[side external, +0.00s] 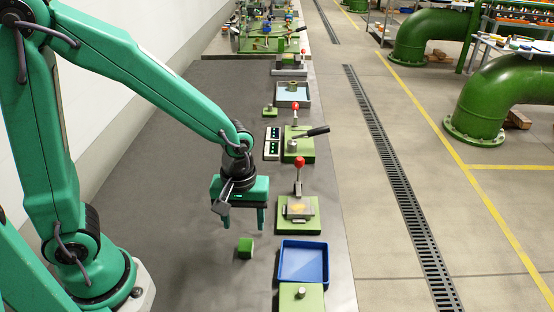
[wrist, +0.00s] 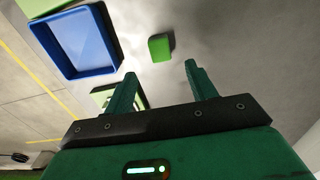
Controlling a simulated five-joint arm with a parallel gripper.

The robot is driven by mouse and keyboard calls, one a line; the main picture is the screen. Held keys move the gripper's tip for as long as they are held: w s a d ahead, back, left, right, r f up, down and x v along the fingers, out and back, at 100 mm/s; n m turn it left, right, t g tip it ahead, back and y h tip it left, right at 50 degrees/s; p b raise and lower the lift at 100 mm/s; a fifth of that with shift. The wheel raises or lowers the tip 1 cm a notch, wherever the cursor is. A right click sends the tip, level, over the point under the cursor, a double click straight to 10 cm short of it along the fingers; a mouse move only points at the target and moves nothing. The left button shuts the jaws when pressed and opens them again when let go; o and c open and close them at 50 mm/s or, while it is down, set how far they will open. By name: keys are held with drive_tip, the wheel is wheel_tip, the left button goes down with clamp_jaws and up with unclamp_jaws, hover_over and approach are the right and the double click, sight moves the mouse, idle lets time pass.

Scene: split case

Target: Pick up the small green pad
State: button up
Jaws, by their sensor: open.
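The small green pad (side external: 245,247) lies on the dark grey bench top, left of the blue tray. In the wrist view the pad (wrist: 161,47) lies beyond my fingertips, roughly in line with the gap between them. My gripper (side external: 243,226) is open and empty, its two fingers pointing down. It is above the bench and a little behind the pad in the side view. In the wrist view my gripper (wrist: 162,72) shows both fingers apart with nothing between them. The pad is fully visible in both views.
Green fixtures with red-knobbed levers (side external: 299,207) line the bench's right side. A green block (side external: 302,302) stands in front of the tray. The bench left of the pad is clear.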

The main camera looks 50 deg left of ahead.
sight(245, 243)
drive_tip(key=shift+f, duration=1.3)
drive_tip(key=shift+f, duration=2.6)
drive_tip(key=c, duration=1.1)
